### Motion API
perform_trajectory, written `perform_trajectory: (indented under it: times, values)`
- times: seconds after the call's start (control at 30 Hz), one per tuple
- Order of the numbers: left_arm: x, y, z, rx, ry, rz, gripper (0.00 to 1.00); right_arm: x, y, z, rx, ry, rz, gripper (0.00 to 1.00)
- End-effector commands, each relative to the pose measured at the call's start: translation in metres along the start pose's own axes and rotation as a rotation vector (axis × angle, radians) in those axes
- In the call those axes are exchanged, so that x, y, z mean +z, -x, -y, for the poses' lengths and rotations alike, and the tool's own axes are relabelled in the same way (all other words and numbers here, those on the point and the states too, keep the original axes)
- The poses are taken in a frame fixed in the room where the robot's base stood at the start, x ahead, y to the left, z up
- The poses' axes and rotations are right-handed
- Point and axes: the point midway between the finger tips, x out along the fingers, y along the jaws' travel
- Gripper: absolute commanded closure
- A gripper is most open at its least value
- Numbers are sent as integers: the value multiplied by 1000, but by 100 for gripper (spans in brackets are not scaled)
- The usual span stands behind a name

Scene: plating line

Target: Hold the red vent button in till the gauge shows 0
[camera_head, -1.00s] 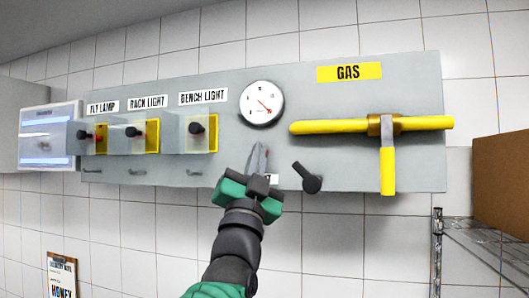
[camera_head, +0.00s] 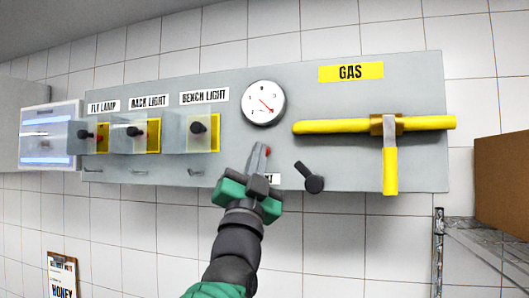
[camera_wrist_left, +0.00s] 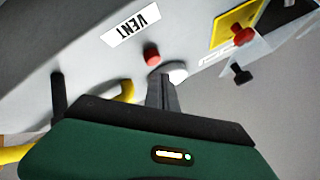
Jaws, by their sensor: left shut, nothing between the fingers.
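In the left wrist view the button (camera_wrist_left: 152,54) stands clear in full sight below the VENT label (camera_wrist_left: 131,25). My left gripper (camera_head: 261,148) is shut and empty. Its fingertips (camera_wrist_left: 162,78) are beside the button, not over it. The white gauge (camera_head: 263,103) is above the gripper; its red needle points to the lower right, and its numbers are too small to read. My right gripper is not in view.
A black lever (camera_head: 313,181) juts out right of the gripper. The yellow gas pipe and handle (camera_head: 389,160) are further right. Covered switches (camera_head: 198,132) line the left of the grey panel (camera_head: 285,82). A box (camera_head: 500,180) stands at far right.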

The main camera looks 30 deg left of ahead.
Motion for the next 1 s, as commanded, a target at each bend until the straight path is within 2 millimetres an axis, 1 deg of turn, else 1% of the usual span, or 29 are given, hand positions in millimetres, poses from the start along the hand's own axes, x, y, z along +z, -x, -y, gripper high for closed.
perform_trajectory:
  times: [0.17,0.4,1.0]
  values:
    - [1,-1,0,0,0,1,100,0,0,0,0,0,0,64]
    - [6,-6,-1,0,1,0,100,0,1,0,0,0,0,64]
    - [8,-9,-2,0,0,1,100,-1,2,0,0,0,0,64]
